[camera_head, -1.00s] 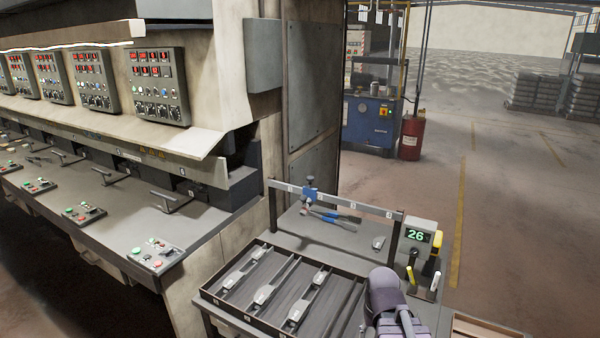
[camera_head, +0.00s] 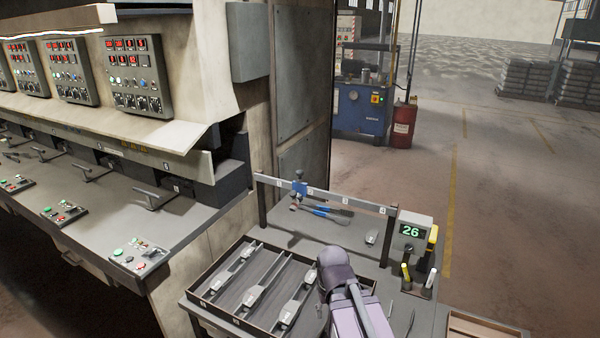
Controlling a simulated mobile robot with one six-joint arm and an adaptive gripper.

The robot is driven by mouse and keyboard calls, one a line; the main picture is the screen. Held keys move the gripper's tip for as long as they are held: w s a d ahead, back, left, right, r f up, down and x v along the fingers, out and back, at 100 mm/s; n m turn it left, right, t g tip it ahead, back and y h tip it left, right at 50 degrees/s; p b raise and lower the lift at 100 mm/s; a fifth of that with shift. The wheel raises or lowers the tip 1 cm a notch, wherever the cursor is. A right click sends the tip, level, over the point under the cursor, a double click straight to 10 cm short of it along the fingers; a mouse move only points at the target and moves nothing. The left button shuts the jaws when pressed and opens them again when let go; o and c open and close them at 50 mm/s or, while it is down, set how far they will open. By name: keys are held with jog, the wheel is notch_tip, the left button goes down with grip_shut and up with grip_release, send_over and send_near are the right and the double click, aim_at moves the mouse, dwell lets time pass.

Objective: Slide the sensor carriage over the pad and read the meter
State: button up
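The sensor carriage (camera_head: 299,188) is a small blue block on a grey numbered rail, near the rail's left end. Below it, a dark part hangs over the bench. The meter (camera_head: 411,231) is a grey box at the rail's right end, and its green digits read 26. A small grey piece (camera_head: 372,237) lies on the bench below the rail's right half; I cannot tell whether it is the pad. My purple arm rises from the bottom edge in front of the tray. My gripper does not show, so its state is hidden.
A divided tray (camera_head: 236,321) with several grey brake shoes stands in front of the rail. A blue-handled tool (camera_head: 330,211) lies on the bench near the carriage. Yellow-handled and white-topped tools stand by the meter. A control-panel machine (camera_head: 140,75) fills the left.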

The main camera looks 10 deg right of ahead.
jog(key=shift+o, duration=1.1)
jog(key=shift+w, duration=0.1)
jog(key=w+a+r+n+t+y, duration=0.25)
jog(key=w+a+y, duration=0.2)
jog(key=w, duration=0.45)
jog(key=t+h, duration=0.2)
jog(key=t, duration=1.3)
send_near(301, 173)
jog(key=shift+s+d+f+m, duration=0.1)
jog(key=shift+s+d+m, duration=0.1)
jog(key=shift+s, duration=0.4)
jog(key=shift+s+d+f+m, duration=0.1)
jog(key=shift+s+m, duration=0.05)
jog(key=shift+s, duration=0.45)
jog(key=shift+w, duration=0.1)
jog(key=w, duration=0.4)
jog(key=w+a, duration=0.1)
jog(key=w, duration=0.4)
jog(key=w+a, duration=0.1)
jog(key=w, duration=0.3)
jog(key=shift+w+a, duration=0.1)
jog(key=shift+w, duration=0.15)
